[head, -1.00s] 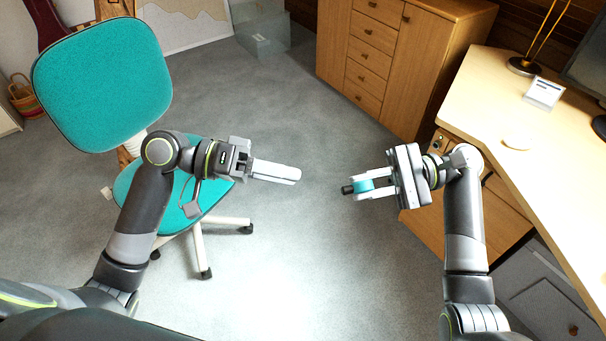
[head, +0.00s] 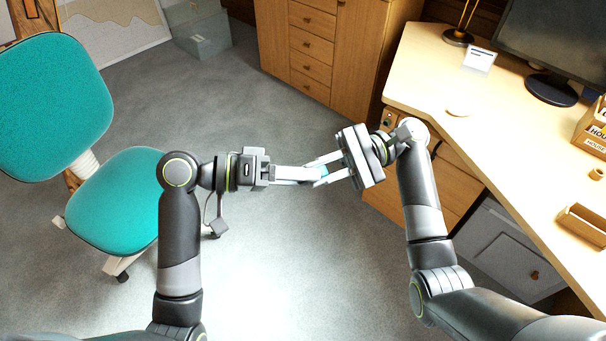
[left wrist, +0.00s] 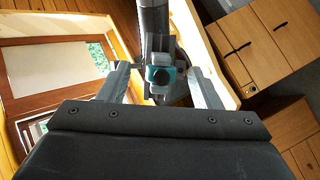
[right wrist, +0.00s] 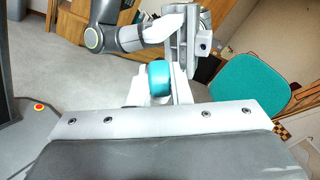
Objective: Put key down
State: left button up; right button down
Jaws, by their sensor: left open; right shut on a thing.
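In the right wrist view the teal key (right wrist: 159,80) sits between the two shut fingers. In the left wrist view the key (left wrist: 162,76) shows a dark round end in a teal body. My left gripper (head: 308,175) is open and faces my right gripper, with its fingertips close to the key. In the left wrist view its fingers stand on either side of the key. I cannot tell whether they touch it.
Both grippers are above the grey carpet. On the right is a desk (head: 430,75) with a white card (head: 480,58), a monitor (head: 570,40), a labelled wooden box (head: 592,135) and a small wooden holder (head: 582,226). A teal chair (head: 115,200) stands at the left. Wooden cabinets (head: 355,50) stand behind.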

pick_arm(q)
jog(key=shift+d, duration=0.5)
jog(key=shift+c, duration=0.2)
jog(key=c, duration=1)
jog(key=shift+c, duration=0.2)
pick_arm(e)
jog(key=c, duration=1.3)
grip_release()
jog(key=shift+o, duration=0.2)
